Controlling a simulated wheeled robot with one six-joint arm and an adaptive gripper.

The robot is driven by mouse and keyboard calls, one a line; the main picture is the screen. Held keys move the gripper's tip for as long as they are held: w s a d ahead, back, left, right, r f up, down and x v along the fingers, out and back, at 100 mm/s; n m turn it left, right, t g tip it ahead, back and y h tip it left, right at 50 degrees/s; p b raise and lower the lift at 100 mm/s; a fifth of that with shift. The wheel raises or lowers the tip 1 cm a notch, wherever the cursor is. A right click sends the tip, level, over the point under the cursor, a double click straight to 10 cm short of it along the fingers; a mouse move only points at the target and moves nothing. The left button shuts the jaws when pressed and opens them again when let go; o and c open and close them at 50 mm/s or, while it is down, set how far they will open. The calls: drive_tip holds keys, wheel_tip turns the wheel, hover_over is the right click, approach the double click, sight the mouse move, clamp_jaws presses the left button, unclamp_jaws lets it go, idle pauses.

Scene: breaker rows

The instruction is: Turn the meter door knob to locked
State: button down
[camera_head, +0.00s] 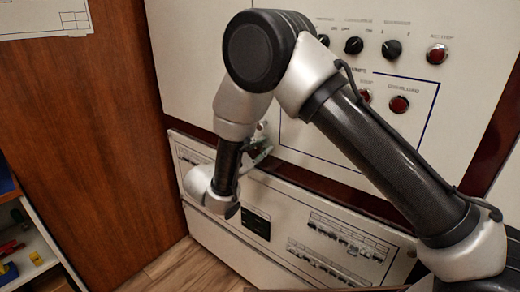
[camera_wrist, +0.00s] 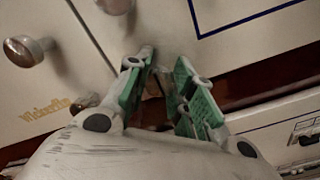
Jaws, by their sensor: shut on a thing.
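My gripper (camera_head: 262,146) reaches down to the lower edge of the upper white cabinet front (camera_head: 190,65). In the wrist view my gripper (camera_wrist: 166,88) has its green-padded fingers closed in on a small thing at the panel's lower edge. I take this to be the meter door knob. It is mostly hidden between the pads, so I cannot tell which way it points. In the head view my arm and fingers cover it.
Two round metal knobs, one at the left (camera_wrist: 28,50) and one at the top (camera_wrist: 115,5), stand out from the panel. Black rotary switches (camera_head: 354,45) and red buttons (camera_head: 437,54) sit higher up. A lower panel (camera_head: 290,215) carries breaker rows. A shelf (camera_head: 30,250) stands far left.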

drive_tip(key=c, duration=1.2)
unclamp_jaws()
drive_tip(key=shift+o, duration=0.2)
drive_tip(key=v, duration=1.2)
drive_tip(key=shift+s+a, duration=0.1)
drive_tip(key=shift+a, duration=0.05)
